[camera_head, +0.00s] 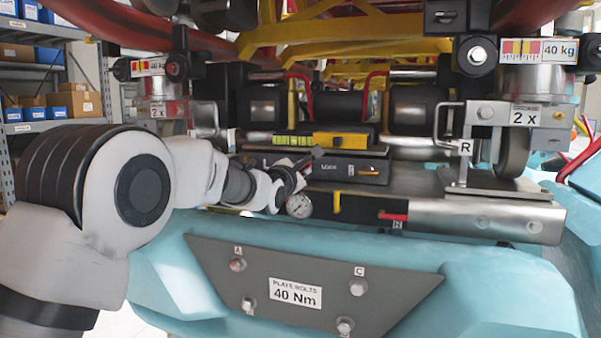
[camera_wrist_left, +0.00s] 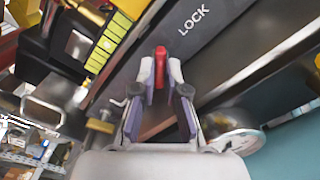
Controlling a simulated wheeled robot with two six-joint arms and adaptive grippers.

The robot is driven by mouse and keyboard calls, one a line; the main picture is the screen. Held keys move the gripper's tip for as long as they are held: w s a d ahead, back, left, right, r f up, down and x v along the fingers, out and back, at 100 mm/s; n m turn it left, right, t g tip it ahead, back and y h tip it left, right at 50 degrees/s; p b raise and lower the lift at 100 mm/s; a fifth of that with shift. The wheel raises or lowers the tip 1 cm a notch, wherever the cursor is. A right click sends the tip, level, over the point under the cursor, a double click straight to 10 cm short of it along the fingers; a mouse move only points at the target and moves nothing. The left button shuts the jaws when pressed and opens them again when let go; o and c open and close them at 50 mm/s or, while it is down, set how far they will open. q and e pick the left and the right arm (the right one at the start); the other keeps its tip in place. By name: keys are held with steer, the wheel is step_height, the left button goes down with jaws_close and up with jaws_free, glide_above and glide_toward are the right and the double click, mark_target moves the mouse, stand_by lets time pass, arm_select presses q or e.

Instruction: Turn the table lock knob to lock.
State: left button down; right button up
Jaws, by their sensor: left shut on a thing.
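The table lock knob is a small red handle (camera_wrist_left: 161,54) in the left wrist view. It sits on a dark grey panel (camera_wrist_left: 205,22) that is printed LOCK beside it. My left gripper (camera_wrist_left: 161,75) has its two fingertips closed on either side of the knob. In the head view my left gripper (camera_head: 301,166) reaches in from the left to the front of the dark panel (camera_head: 345,168). The knob is hidden behind the gripper there, and its exact turn angle is hard to tell. My right gripper is not in view.
A yellow-green level (camera_head: 292,142) lies above the panel. A round gauge (camera_head: 299,205) is just below my left gripper. A wheel bracket marked R (camera_head: 497,150) stands at right. A grey bolt plate (camera_head: 210,258) is on the blue body below.

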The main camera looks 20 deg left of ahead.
arm_select(q)
steer(key=m, duration=0.2)
steer(key=m+b, duration=0.1)
steer(key=m, duration=0.1)
steer(key=shift+r+m, duration=0.2)
steer(key=shift+m, duration=0.1)
steer(key=shift+w+r+m+b, duration=0.1)
steer(key=shift+m+b, duration=0.2)
steer(key=shift+m, duration=1.2)
steer(key=c, duration=1.3)
jaws_free()
steer(key=shift+a, duration=0.1)
steer(key=shift+c, duration=0.2)
steer(key=shift+o, duration=0.7)
steer(key=shift+w, duration=0.15)
steer(key=shift+w+a+f, duration=0.1)
steer(key=shift+a+f, duration=0.05)
steer(key=shift+f, duration=0.15)
